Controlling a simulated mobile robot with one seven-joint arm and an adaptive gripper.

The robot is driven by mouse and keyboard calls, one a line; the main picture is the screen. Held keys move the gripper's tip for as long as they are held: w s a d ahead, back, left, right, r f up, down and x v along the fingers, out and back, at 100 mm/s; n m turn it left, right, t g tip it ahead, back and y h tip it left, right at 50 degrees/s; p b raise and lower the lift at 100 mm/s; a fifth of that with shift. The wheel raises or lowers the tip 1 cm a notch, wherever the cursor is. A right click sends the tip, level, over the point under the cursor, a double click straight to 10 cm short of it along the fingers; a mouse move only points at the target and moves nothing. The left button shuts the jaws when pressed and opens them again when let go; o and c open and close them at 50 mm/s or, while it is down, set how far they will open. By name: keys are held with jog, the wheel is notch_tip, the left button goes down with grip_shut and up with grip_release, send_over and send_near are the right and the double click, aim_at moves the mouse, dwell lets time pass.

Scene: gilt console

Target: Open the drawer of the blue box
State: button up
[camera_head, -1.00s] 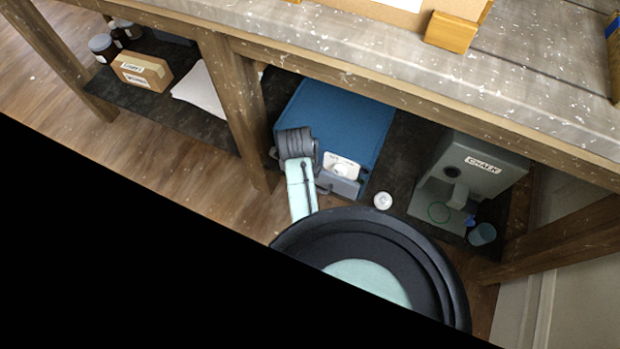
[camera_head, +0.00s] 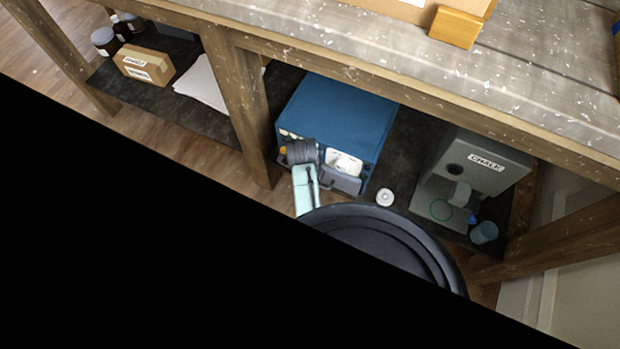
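The blue box (camera_head: 340,115) sits on the dark lower shelf under the table. Its front faces me and is partly covered by my arm. At the right of the front there is a grey drawer front (camera_head: 343,182) with a dark handle, and a white piece shows just above it. I cannot tell for sure how far the drawer stands out. My gripper (camera_head: 301,152) is at the dark end of my arm, in front of the left part of the box's front. Its fingers are hidden, so I cannot see whether they touch anything.
A grey machine labelled CHALK (camera_head: 485,160) stands right of the box, with a blue cup (camera_head: 484,232) beside it. A small white round thing (camera_head: 385,197) lies between them. A wooden post (camera_head: 240,105) stands left of the box. The tabletop edge (camera_head: 400,90) overhangs the shelf.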

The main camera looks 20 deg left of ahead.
grip_shut()
dwell(0.6)
